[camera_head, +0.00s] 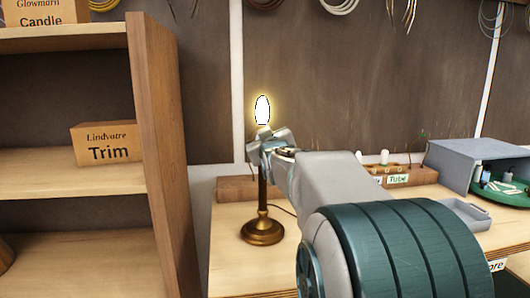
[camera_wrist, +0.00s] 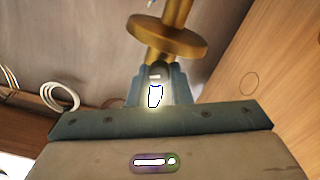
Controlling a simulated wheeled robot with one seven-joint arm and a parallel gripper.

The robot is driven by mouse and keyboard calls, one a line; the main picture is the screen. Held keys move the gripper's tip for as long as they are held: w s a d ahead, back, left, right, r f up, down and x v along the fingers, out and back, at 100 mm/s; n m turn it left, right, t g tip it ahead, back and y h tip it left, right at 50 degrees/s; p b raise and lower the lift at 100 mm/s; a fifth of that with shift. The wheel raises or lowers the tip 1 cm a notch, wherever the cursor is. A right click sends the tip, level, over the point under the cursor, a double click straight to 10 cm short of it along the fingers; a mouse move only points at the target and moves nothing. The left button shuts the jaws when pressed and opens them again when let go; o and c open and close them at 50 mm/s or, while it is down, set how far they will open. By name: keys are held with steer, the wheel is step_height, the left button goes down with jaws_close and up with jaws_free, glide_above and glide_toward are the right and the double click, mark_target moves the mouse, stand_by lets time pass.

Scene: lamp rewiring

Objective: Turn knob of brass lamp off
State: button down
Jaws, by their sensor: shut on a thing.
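The brass lamp (camera_head: 262,231) stands upright on the workbench, with a round base and a thin stem. Its bulb (camera_head: 262,110) is lit, glowing white. My gripper (camera_head: 266,141) is at the top of the stem, just below the bulb, and covers the lamp's neck and knob. In the wrist view the brass lamp (camera_wrist: 165,40) shows as a wide disc and stem at the top. There my gripper (camera_wrist: 156,74) is shut, with its fingers on either side of a small part at the lamp's neck. The knob itself cannot be made out clearly. A bright glow shows between the fingers.
A wooden shelf unit (camera_head: 165,150) stands close on the left, with a Trim box (camera_head: 106,143) on it. A wooden rack with a Tube label (camera_head: 398,179), a grey bin (camera_head: 466,158) and a small tray (camera_head: 464,213) are on the bench to the right. Coiled cables hang above.

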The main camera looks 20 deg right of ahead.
steer(key=shift+f+n+b, duration=0.1)
steer(key=shift+n+b, duration=2.7)
steer(key=shift+n, duration=0.8)
steer(key=c, duration=1.3)
jaws_free()
steer(key=shift+f, duration=0.15)
